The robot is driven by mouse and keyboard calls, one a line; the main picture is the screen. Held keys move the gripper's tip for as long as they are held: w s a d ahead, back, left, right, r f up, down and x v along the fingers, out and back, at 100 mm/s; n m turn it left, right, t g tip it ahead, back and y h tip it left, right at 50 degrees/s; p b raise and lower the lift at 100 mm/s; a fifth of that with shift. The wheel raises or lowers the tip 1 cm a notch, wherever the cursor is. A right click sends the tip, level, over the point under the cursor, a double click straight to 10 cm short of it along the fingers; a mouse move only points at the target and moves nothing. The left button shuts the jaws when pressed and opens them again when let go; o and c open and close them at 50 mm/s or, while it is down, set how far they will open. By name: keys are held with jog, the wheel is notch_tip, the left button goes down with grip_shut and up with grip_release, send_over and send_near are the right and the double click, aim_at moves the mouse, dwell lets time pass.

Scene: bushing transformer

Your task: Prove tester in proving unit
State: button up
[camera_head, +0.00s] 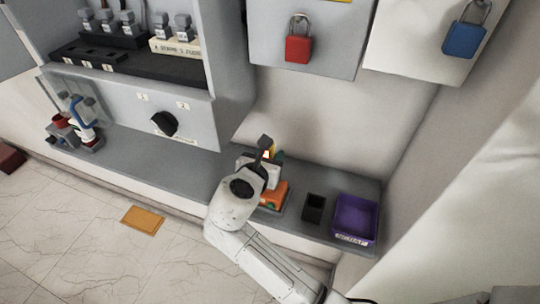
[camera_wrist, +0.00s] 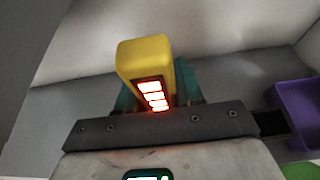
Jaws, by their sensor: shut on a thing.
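The tester (camera_wrist: 146,58) is a yellow block with a column of lit orange-white lights, upright between teal finger pads in the wrist view. My gripper (camera_wrist: 160,90) is shut on it. In the head view, my gripper (camera_head: 266,156) is above the right part of the grey shelf, and only a small yellow-and-green patch shows there. An orange unit (camera_head: 274,194), which looks like the proving unit, sits on the shelf just below my wrist, partly hidden by it. The tester's lower end is hidden, so I cannot tell whether it touches the unit.
A small black open box (camera_head: 314,208) and a purple tray (camera_head: 356,218) stand to the right on the grey shelf (camera_head: 190,154). A cabinet with a black knob (camera_head: 164,124) is at the left. Red (camera_head: 298,49) and blue (camera_head: 463,40) padlocks hang above.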

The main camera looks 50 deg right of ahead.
jog(key=shift+r, duration=0.1)
notch_tip(320, 180, up, 5)
jog(key=p, duration=0.6)
jog(key=shift+f, duration=0.2)
notch_tip(320, 180, up, 4)
jog(key=shift+r+p, duration=0.1)
jog(key=shift+p, duration=0.2)
